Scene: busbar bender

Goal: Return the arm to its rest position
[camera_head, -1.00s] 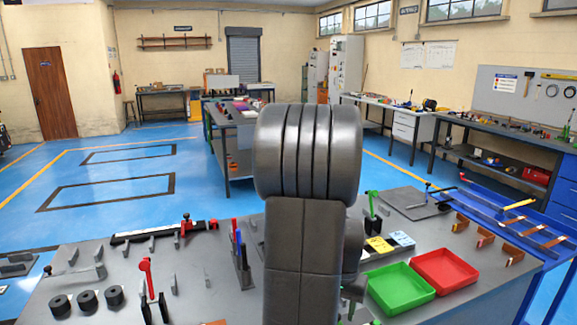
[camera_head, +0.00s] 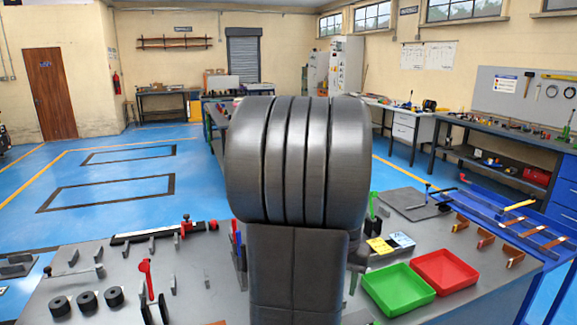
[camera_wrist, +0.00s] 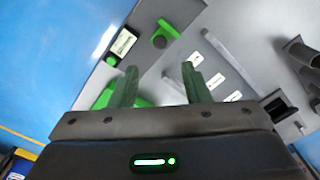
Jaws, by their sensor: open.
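My gripper (camera_wrist: 160,85) shows in the wrist view with its two greenish fingers apart and nothing between them. Beyond the fingers lie the grey table top (camera_wrist: 275,22) and some green parts (camera_wrist: 180,12). In the head view my own arm stands upright in the middle and hides part of the workbench (camera_head: 215,295). My gripper does not show in the head view.
A green tray (camera_head: 398,290) and a red tray (camera_head: 444,271) sit right of my arm. Black rings (camera_head: 87,302) and a red-handled tool (camera_head: 146,275) are at the left. A blue rack (camera_head: 510,222) stands at the right. Open blue floor (camera_head: 110,200) lies behind.

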